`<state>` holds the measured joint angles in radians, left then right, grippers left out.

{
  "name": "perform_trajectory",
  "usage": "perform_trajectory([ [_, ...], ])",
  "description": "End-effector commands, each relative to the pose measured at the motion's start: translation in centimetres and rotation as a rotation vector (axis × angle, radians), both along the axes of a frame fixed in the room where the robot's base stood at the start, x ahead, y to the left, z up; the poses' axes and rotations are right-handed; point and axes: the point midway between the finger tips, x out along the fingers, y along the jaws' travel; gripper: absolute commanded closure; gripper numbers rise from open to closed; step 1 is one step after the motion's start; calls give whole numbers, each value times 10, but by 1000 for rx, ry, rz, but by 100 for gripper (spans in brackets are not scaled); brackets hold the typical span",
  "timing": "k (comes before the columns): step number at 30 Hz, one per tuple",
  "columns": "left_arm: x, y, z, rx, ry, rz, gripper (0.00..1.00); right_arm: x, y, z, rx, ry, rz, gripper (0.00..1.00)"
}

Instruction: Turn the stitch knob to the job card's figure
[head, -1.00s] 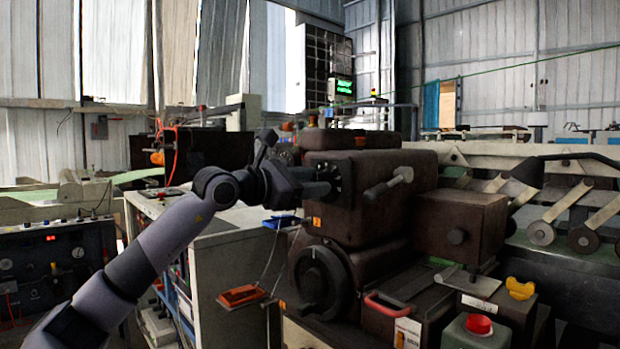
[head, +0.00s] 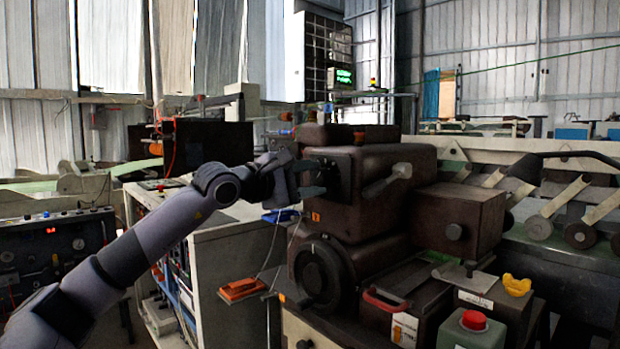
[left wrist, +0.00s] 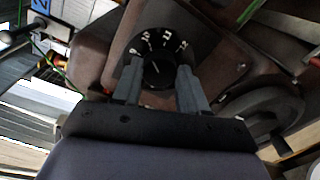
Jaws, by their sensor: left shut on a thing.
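The stitch knob (left wrist: 157,74) is a round black knob on a black dial plate (left wrist: 166,40) with white figures, among them 9, 10, 11 and 12. A short pale mark shows on the knob, but which figure it points at I cannot tell. My left gripper (left wrist: 158,84) is shut on the knob, one finger on each side. In the head view the left gripper (head: 322,178) is at the left face of the brown machine head (head: 385,165) and largely hides the knob. I cannot make out a job card with a readable figure. My right gripper is not in view.
A large black handwheel (head: 322,276) is below.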

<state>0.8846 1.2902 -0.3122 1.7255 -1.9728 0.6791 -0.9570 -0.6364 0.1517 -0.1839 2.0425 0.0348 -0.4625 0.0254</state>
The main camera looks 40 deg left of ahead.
Motion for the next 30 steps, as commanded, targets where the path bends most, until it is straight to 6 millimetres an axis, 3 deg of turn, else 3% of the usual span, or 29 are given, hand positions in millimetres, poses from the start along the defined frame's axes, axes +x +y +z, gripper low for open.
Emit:
perform_trajectory([
  [15,0,0,-1,20,1,0,88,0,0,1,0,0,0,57],
  [16,0,0,-1,20,1,0,54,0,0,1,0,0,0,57],
  [18,0,0,-1,20,1,0,32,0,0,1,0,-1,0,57],
  [30,-3,1,-2,19,0,1,32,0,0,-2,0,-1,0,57],
])
